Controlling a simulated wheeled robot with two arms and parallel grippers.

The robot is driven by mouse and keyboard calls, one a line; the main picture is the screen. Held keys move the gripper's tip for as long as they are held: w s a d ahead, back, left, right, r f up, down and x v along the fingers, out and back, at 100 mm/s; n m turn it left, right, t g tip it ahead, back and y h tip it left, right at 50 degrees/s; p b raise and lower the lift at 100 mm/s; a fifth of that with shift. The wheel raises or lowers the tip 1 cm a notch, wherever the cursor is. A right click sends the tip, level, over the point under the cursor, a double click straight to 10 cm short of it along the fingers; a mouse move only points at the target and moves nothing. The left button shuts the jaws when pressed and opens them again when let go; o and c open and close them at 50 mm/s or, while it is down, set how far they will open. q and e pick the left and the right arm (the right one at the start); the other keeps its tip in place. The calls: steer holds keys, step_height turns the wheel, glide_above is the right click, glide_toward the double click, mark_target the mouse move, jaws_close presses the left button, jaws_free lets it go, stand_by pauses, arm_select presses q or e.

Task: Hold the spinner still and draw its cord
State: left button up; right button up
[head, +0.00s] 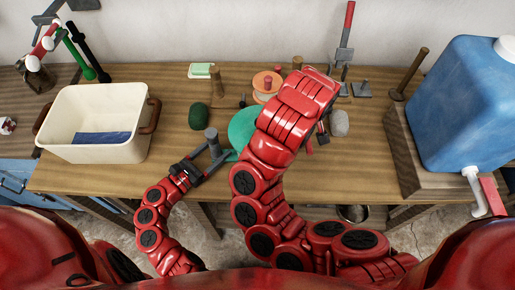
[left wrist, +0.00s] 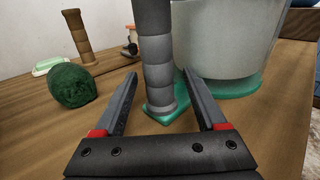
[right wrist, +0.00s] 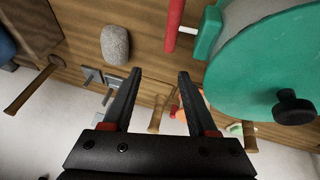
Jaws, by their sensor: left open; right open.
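The spinner has a round teal lid (head: 243,125), partly covered by my right arm in the head view. In the left wrist view its pale translucent bowl (left wrist: 225,40) stands on a teal base, beside a grey ribbed post (left wrist: 157,60). My left gripper (left wrist: 158,75) is open, with a finger on either side of the post and gaps showing. The right wrist view shows the lid (right wrist: 265,65) with a black knob (right wrist: 294,108), and a red handle (right wrist: 173,25) beside a teal block at its rim. My right gripper (right wrist: 158,78) is open and empty, apart from the handle.
A cream basin (head: 95,103) with blue cloth stands left, and a blue water container (head: 465,100) right.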

arm_select(q)
steer(key=v, duration=1.1)
steer(key=shift+s+a, duration=0.2)
steer(key=shift+a, duration=0.05)
steer(key=shift+s+a, duration=0.1)
steer(key=shift+s, duration=0.05)
